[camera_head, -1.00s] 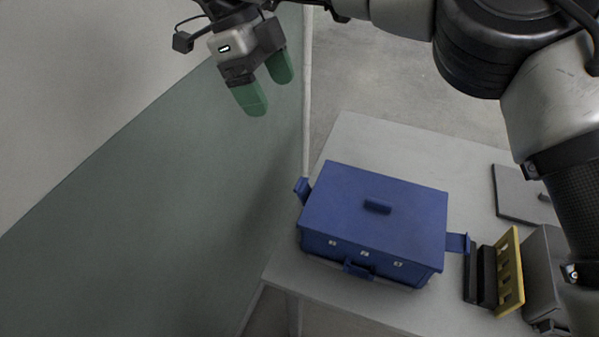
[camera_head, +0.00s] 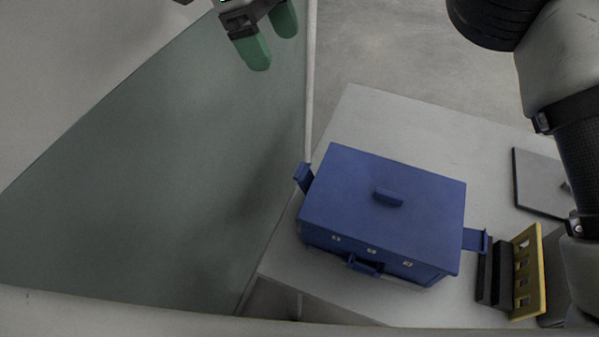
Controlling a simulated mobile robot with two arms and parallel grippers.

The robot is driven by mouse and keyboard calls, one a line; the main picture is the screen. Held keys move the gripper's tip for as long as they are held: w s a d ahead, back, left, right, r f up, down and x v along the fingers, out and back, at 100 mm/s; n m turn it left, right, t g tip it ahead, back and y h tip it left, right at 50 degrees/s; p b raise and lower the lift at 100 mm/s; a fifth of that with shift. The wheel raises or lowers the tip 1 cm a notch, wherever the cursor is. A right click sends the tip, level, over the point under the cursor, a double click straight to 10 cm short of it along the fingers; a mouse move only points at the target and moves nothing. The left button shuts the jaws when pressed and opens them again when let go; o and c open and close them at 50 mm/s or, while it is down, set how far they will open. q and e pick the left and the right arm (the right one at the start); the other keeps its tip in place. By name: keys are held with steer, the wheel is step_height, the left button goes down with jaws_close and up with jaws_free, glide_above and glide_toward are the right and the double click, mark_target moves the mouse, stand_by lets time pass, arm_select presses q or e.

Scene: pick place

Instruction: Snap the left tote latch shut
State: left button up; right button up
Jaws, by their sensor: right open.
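The blue tote (camera_head: 340,192) stands on the grey table with its lid on. A small handle (camera_head: 388,197) is on the lid. The left latch (camera_head: 303,178) sticks up and outward from the tote's left end, swung away from the wall. The right latch (camera_head: 475,240) juts out from the right end. My right gripper (camera_head: 267,42) has green fingers, is open and empty, and is at the top of the view, above and left of the tote and well apart from it. My left gripper is not in view.
A yellow slotted rack (camera_head: 529,270) and black blocks (camera_head: 494,275) stand close to the tote's right end. A dark flat plate (camera_head: 541,182) lies at the right. The table (camera_head: 365,120) is bare behind the tote. A green-grey panel (camera_head: 160,180) and a pale pole (camera_head: 310,80) are at left.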

step_height(320, 180, down, 11)
steer(key=b, duration=1)
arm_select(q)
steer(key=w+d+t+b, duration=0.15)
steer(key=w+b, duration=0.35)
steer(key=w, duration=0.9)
arm_select(e)
glide_toward(299, 169)
steer(key=b+x, duration=0.6)
steer(key=x, duration=0.4)
steer(key=shift+f, duration=0.35)
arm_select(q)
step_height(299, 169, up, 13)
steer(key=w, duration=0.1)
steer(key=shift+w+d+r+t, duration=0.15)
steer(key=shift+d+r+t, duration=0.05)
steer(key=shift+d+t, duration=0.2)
